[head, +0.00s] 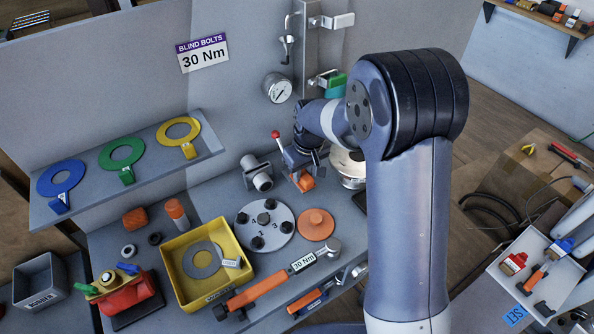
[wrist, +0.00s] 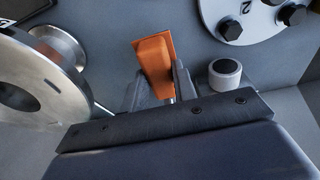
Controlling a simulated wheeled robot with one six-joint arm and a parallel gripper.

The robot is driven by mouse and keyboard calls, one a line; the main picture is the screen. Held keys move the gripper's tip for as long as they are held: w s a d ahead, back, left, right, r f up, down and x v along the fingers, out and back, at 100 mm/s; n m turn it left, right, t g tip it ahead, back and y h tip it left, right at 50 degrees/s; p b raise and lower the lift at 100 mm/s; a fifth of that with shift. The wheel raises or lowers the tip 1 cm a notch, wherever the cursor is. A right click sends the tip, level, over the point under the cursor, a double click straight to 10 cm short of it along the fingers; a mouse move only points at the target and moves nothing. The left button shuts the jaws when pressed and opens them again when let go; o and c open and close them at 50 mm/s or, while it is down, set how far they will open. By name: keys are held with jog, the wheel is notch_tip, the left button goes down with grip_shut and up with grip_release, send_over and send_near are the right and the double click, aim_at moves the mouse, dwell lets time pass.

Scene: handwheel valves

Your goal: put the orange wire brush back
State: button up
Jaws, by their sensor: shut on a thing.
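My gripper (head: 303,172) is low over the bench, behind the round numbered plate. It is shut on an orange, block-like piece (head: 307,183), which I take to be the orange wire brush. In the wrist view the orange piece (wrist: 153,64) stands out between the two fingertips (wrist: 160,88), slightly tilted, with a darker orange edge beside it. No bristles can be made out. I cannot tell whether the piece touches the bench.
The numbered plate (head: 264,226) and an orange disc (head: 316,224) lie in front of my gripper. A grey cylindrical fitting (head: 258,173) is to its left, a silver flanged part (head: 348,167) to its right. A yellow bin (head: 176,262) and orange-handled wrench (head: 256,292) are nearer the front.

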jog(key=f, duration=0.1)
jog(key=f+b, duration=0.1)
jog(key=w+f+b, duration=0.1)
jog(key=shift+a+f, duration=0.2)
jog(key=shift+a, duration=0.1)
jog(key=shift+s+f, duration=0.1)
jog(key=shift+s, duration=0.05)
jog(key=shift+f, duration=0.15)
jog(key=o, duration=0.9)
jog(key=shift+o, duration=0.2)
